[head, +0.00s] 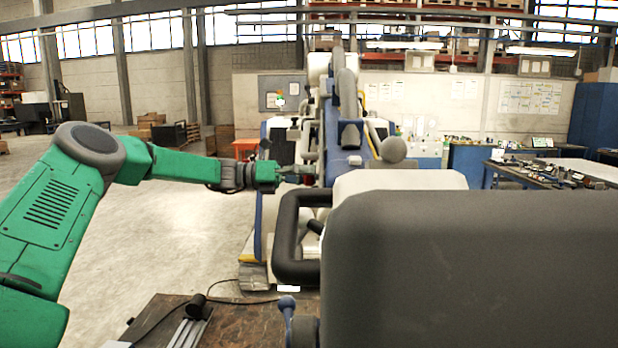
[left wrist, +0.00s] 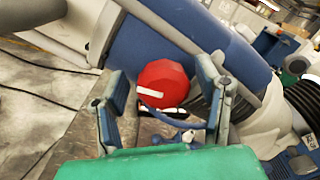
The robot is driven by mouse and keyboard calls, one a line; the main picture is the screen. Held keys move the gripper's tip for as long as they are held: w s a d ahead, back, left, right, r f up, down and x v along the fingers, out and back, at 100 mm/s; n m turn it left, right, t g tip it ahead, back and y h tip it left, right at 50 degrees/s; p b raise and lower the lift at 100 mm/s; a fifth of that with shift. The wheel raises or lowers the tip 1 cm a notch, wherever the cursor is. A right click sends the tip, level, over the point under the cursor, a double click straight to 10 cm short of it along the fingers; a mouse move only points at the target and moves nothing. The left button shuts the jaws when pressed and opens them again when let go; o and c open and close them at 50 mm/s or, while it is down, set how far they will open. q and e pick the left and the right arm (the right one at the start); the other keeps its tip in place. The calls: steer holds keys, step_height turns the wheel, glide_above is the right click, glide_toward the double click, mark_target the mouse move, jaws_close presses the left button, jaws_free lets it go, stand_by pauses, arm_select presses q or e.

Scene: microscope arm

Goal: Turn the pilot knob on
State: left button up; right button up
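The pilot knob (left wrist: 165,84) is a red, faceted knob with a white mark pointing to the left in the left wrist view. It sits on a blue arm section (left wrist: 152,50) of the microscope stand. My left gripper (left wrist: 163,100) is open, with one finger on each side of the knob in this view. Gaps show between the knob and both fingers, and I see no contact. In the head view my left gripper (head: 297,172) is small, beside the stand's blue column (head: 333,140). My right gripper is not in view.
A large dark grey block (head: 480,270) fills the lower right of the head view and hides what is behind it. A black loop handle (head: 285,240) stands below my left gripper. A workbench (head: 560,172) with small parts is at right. Open floor lies at left.

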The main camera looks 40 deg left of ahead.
arm_select(q)
steer(key=shift+w+a+f, duration=0.1)
steer(key=shift+a+f, duration=0.05)
steer(key=shift+f, duration=0.05)
steer(key=v, duration=1.2)
steer(key=shift+a+f, duration=0.15)
steer(key=shift+f, duration=0.05)
steer(key=shift+w, duration=0.1)
steer(key=shift+r, duration=0.1)
